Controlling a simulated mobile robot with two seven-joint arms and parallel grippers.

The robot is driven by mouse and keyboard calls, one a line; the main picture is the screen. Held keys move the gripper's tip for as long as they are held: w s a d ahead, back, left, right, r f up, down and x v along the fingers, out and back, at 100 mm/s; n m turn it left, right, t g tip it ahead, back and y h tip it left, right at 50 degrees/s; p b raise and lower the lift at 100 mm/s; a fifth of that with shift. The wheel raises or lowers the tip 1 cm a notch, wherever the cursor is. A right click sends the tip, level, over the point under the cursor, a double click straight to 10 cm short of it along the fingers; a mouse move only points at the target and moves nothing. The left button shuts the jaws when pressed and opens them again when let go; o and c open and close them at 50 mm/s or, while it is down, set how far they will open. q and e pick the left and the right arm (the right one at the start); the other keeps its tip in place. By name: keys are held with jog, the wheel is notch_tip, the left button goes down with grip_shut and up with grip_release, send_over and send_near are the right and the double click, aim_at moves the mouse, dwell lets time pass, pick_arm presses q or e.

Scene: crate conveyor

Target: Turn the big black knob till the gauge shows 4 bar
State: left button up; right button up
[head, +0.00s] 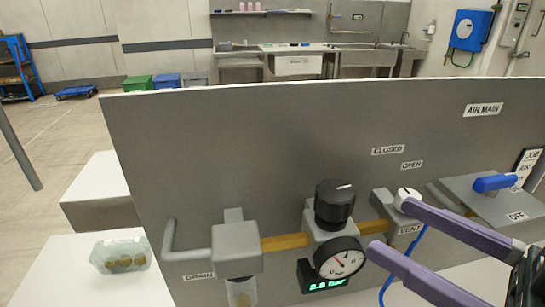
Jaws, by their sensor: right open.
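The big black knob (334,203) sits on top of the regulator in the middle of the grey panel, with a white mark on its top. The round gauge (339,258) is just below it, and the green digital readout (326,286) under the gauge appears to show 2.8 bar. My right gripper (384,221) comes in from the right with two purple fingers. It is open, its fingertips to the right of the knob and gauge. One finger is near the small white vent knob (406,195); I cannot tell if they touch. My left gripper is not in view.
A brass pipe (285,242) links the regulator to a grey filter body (237,248) with a drain at left. A blue lever valve (494,183) is at right. A blue hose (403,266) hangs below the vent.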

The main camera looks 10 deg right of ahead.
aim_at(353, 203)
jog(key=shift+w+a+r, duration=0.15)
jog(key=shift+w+a, duration=0.15)
jog(key=shift+w, duration=0.05)
jog(key=p+x, duration=0.1)
jog(key=x, duration=0.5)
jog(key=shift+w+a, duration=0.2)
jog(key=shift+a, duration=0.05)
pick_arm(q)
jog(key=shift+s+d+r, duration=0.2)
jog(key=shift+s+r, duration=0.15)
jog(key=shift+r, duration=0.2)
pick_arm(e)
jog(key=shift+w+a, duration=0.45)
jog(key=shift+w, duration=0.1)
grip_shut()
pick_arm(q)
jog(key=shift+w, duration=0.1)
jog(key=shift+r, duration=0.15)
